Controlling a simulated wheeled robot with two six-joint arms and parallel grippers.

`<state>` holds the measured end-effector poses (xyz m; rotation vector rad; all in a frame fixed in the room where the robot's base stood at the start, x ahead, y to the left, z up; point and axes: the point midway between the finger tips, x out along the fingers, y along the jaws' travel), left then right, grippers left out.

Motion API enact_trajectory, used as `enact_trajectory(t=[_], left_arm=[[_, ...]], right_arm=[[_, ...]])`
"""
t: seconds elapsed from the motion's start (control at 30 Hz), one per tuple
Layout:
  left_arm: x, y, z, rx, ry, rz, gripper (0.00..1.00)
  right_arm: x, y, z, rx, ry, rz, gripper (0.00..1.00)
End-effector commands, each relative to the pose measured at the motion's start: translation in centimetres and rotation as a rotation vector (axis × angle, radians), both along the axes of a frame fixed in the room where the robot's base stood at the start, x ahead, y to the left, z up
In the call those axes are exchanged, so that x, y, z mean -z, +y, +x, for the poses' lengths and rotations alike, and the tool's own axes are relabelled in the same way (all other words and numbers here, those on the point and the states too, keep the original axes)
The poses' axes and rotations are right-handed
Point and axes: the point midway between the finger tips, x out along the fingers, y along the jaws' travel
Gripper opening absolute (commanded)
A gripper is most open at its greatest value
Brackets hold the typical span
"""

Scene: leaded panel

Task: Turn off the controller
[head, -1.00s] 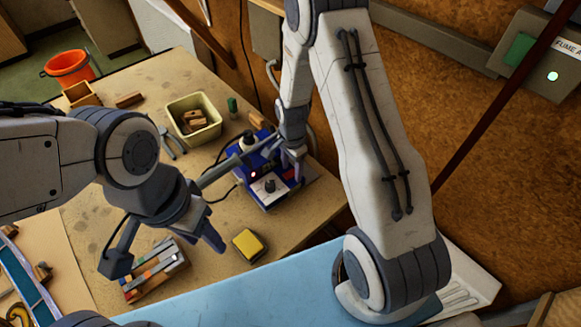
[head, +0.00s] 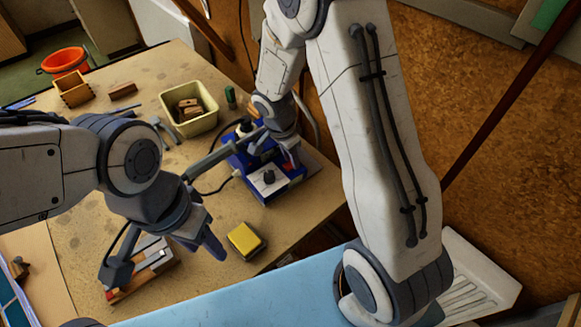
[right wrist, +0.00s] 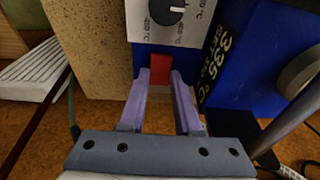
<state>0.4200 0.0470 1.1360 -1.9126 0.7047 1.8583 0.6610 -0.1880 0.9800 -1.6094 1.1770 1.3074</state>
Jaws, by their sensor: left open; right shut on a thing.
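The controller (head: 268,183) is a blue box with a pale dial plate and black knob, near the bench's right edge in the head view. In the right wrist view its dial plate (right wrist: 172,22) carries temperature marks. Below it, a red switch (right wrist: 160,68) sits between the tips of my right gripper (right wrist: 160,78), which is shut on it. In the head view my right gripper (head: 292,160) is at the controller's front, partly hidden by my arm. My left gripper (head: 163,262) is open and empty above a rack of coloured strips (head: 150,268).
A yellow sponge (head: 243,239) lies in front of the controller. A cream bin (head: 190,124) holding brown blocks stands behind it, left of a green cylinder (head: 230,97). A black cable lies beside the controller.

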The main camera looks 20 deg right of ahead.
Motion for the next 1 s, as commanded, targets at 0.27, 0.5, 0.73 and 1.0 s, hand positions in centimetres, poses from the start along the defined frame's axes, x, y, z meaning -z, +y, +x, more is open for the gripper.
enact_trajectory(t=[0.27,0.5,0.73,1.0], left_arm=[[2.6,0.0,0.0,0.002,0.000,0.000,0.50],[2.5,0.0,0.0,0.002,0.000,0.000,0.50],[2.5,0.0,0.0,0.002,0.000,0.000,0.50],[2.5,0.0,0.0,0.002,0.000,0.000,0.50]], right_arm=[[0.2,0.1,-0.3,0.001,-0.015,-0.045,0.00],[0.1,0.1,-0.3,0.001,-0.013,-0.046,0.00],[0.0,0.1,-0.3,0.002,-0.014,-0.046,0.62],[-0.1,0.1,-0.2,0.003,-0.018,-0.045,0.62]])
